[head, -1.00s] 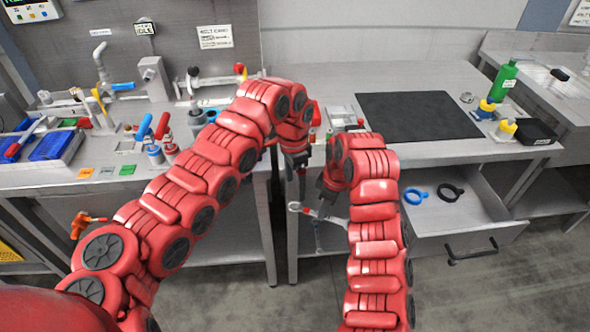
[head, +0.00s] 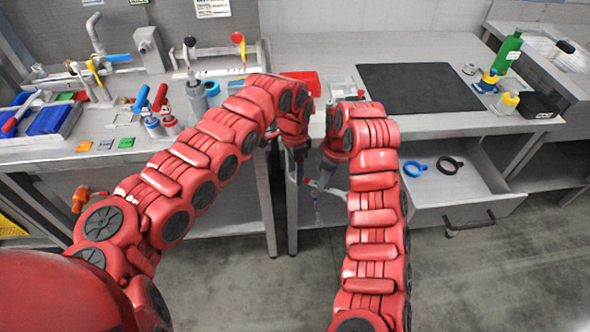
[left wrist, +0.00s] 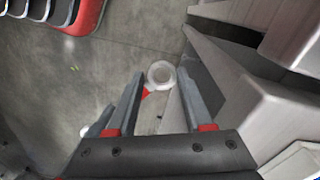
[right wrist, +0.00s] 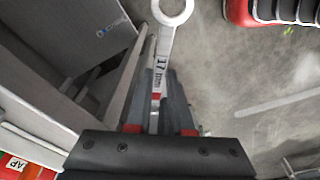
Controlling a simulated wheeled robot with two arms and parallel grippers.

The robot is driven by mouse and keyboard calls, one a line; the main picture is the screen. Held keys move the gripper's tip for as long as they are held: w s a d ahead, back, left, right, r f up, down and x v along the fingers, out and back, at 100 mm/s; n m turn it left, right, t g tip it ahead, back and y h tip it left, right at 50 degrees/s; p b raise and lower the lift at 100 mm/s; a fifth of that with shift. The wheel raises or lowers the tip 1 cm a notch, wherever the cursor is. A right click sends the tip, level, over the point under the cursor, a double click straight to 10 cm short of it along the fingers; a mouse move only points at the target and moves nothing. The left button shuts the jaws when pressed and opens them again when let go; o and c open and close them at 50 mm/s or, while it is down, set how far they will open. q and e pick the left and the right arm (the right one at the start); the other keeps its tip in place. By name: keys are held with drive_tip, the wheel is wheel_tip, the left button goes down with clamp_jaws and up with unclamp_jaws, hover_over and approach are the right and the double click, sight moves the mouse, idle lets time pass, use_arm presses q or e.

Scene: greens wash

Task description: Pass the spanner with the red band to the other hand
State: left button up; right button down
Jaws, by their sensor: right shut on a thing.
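The spanner (head: 326,188) shows in part in the head view, just below the grippers. My right gripper (head: 324,178) is shut on its shank; in the right wrist view the spanner (right wrist: 160,62) has a "17 mm" label, a red band near my fingers and a ring end pointing away. My left gripper (head: 299,176) is open beside it. In the left wrist view the spanner's ring end (left wrist: 161,74) shows near and between my open left fingertips (left wrist: 162,88), with red next to it. Whether the fingers touch it I cannot tell.
Left of the gap stands a bench with a blue tray (head: 50,120) and several tools. An open drawer (head: 450,190) holds a blue ring and a black ring.

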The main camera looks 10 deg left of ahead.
use_arm(q)
drive_tip(key=shift+w, duration=0.1)
clamp_jaws()
use_arm(e)
drive_tip(key=shift+s, duration=0.1)
drive_tip(key=c, duration=0.7)
unclamp_jaws()
drive_tip(key=shift+c, duration=0.2)
